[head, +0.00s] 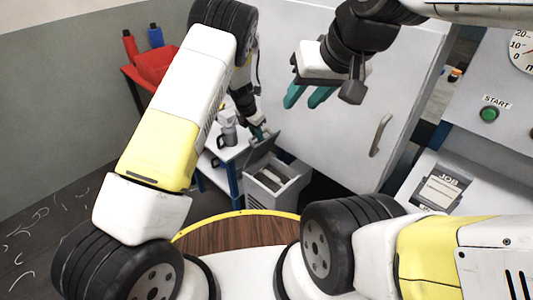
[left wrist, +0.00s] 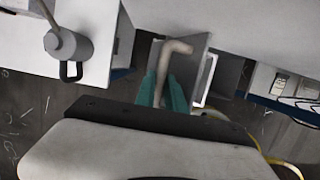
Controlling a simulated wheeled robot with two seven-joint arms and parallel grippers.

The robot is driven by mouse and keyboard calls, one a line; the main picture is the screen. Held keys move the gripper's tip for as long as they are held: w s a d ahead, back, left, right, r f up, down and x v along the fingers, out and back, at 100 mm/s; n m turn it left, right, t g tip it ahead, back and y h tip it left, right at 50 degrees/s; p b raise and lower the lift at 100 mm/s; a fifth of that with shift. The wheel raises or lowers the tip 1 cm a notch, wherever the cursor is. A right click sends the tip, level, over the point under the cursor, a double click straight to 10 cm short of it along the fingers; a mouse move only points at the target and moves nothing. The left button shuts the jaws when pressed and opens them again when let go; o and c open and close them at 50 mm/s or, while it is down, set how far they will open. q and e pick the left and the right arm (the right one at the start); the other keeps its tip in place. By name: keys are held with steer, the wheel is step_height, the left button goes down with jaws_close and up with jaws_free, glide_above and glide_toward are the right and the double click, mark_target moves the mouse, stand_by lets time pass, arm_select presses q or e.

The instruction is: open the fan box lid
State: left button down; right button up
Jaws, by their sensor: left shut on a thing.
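The fan box (head: 278,190) is a pale grey box standing low beside the small table in the head view. Its dark grey lid (head: 262,149) stands raised and tilted at the box's back left edge, and part of the inside shows. My left gripper (head: 259,134) is at the lid's upper edge. In the left wrist view its teal fingers (left wrist: 164,92) are shut on a tan, bent handle (left wrist: 174,58) in front of the grey lid (left wrist: 194,62). My right gripper (head: 308,97) is open and empty, high in front of the white cabinet door.
A white table (head: 226,152) with a grey mug (head: 228,136) stands left of the box. A red bin (head: 157,64) is behind it. The large white door (head: 340,130) with a handle (head: 380,135) stands right of the box. A control panel (head: 495,90) is at far right.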

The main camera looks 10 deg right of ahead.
arm_select(q)
steer(key=w+a, duration=0.4)
steer(key=w, duration=0.1)
steer(key=shift+w+a, duration=0.2)
steer(key=shift+w, duration=0.05)
steer(key=shift+r, duration=0.1)
steer(key=c, duration=1.1)
jaws_free()
steer(key=shift+s, duration=0.1)
steer(key=shift+d, duration=0.1)
steer(key=s+a+r, duration=0.3)
steer(key=a+r, duration=0.1)
steer(key=shift+s+a, duration=0.35)
steer(key=shift+s, duration=0.05)
